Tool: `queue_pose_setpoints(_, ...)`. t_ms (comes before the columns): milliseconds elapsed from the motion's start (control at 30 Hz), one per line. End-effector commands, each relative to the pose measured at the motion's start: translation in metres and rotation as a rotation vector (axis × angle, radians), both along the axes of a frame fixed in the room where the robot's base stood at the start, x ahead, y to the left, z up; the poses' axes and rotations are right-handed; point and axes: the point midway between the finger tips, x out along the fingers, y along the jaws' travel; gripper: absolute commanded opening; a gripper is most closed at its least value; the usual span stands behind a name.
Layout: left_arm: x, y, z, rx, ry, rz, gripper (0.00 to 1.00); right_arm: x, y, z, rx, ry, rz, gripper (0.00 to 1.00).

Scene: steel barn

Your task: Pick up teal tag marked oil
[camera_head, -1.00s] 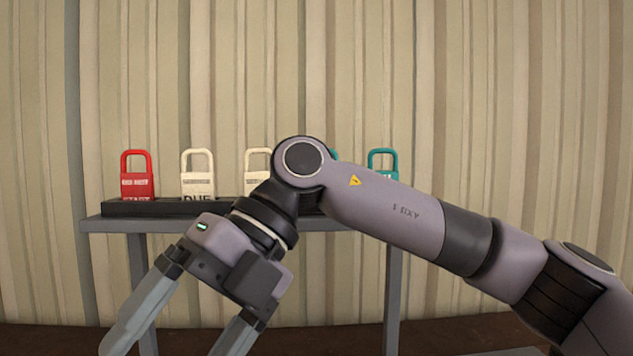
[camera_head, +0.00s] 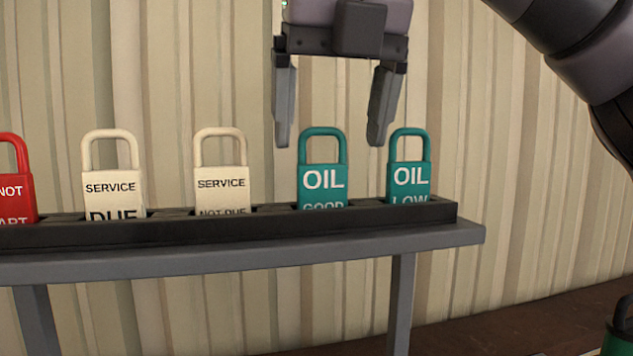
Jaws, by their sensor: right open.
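Two teal tags marked OIL stand upright in the black rack (camera_head: 240,232). One reads OIL GOOD (camera_head: 322,182), with its lower word partly hidden by the rack's front edge. The other, at the rack's right end, reads OIL LOW (camera_head: 409,180). My right gripper (camera_head: 330,140) is open and empty, pointing down. Its fingertips are level with the top of the OIL GOOD tag's loop, one to each side of it in the picture. I cannot tell how far in front of the tag they are. My left gripper is not in view.
Cream tags SERVICE NOT DUE (camera_head: 221,185) and SERVICE DUE (camera_head: 112,188), and a red tag (camera_head: 17,185), stand left in the rack. The rack sits on a grey stand (camera_head: 300,252) before the corrugated wall. A partly cut-off green object (camera_head: 618,343) is at the lower right.

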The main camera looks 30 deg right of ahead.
Motion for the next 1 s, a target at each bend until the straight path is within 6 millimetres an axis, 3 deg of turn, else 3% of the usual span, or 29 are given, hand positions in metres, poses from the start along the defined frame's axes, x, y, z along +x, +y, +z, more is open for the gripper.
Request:
queue_pose_setpoints(500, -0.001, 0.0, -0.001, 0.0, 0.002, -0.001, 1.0, 0.023, -0.003, -0.046, 0.002, 0.004, 0.005, 0.85)
queue_pose_setpoints(900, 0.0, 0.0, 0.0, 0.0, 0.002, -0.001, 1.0, 0.025, -0.004, -0.054, 0.002, -0.001, 0.003, 0.85)
queue_pose_setpoints(1000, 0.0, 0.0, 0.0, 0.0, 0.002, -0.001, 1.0, 0.025, -0.004, -0.054, 0.002, -0.001, 0.003, 0.53)
